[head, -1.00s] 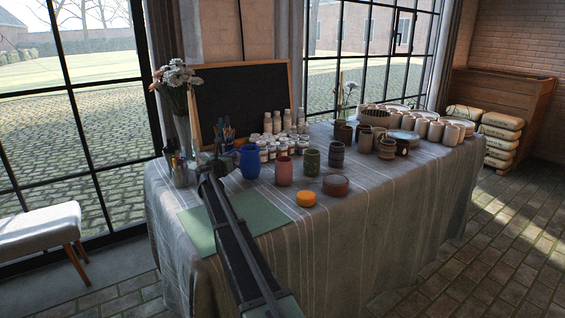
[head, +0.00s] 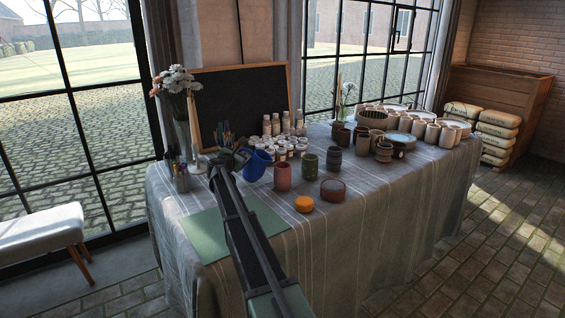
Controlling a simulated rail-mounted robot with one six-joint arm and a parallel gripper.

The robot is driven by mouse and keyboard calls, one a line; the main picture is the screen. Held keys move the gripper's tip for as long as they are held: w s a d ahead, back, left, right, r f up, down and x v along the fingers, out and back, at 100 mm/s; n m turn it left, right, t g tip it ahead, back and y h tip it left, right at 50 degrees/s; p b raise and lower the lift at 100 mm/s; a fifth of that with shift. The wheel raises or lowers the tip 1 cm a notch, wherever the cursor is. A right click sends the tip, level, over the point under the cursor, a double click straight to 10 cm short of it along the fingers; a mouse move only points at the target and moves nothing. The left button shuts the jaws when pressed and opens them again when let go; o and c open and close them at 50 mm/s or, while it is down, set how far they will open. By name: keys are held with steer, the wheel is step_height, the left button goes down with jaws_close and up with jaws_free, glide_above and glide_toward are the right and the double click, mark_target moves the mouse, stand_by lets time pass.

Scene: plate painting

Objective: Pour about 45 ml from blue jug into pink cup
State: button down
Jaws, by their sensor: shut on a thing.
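The blue jug (head: 256,165) is held off the table and tilted, just left of and slightly above the pink cup (head: 283,178). My gripper (head: 238,158) is shut on the jug from its left side; the fingers are small and partly hidden by my arm. The pink cup stands upright on the striped tablecloth. I cannot see inside the cup, and no stream of liquid can be made out.
A green cup (head: 310,167) and a reddish-brown bowl (head: 333,189) stand right of the pink cup. An orange round thing (head: 304,204) lies in front. Several small jars (head: 281,150) stand behind. A green mat (head: 205,236) lies at the front left.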

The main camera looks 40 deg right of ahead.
steer(key=r, duration=0.1)
steer(key=r+p, duration=0.1)
steer(key=s+d+r+m+p, duration=0.1)
steer(key=shift+r, duration=0.1)
steer(key=shift+s+d+r+m+p, duration=0.25)
steer(key=shift+r+m+p, duration=0.15)
steer(key=shift+p, duration=0.15)
steer(key=shift+s+d+r+m+p, duration=0.1)
steer(key=shift+s+r+m+p, duration=0.15)
steer(key=shift+m+p, duration=0.2)
steer(key=shift+s+d+r+m+y+p, duration=0.2)
steer(key=shift+s+r+m+p, duration=0.05)
steer(key=shift+r+m+p, duration=0.3)
steer(key=shift+s+d+r+m+y+p, duration=0.25)
steer(key=shift+r+m+p, duration=0.15)
steer(key=shift+p, duration=0.25)
steer(key=shift+s+d+r+m+y+p, duration=0.2)
steer(key=shift+r+m+p, duration=0.2)
steer(key=shift+r+p, duration=0.2)
stand_by(1.9)
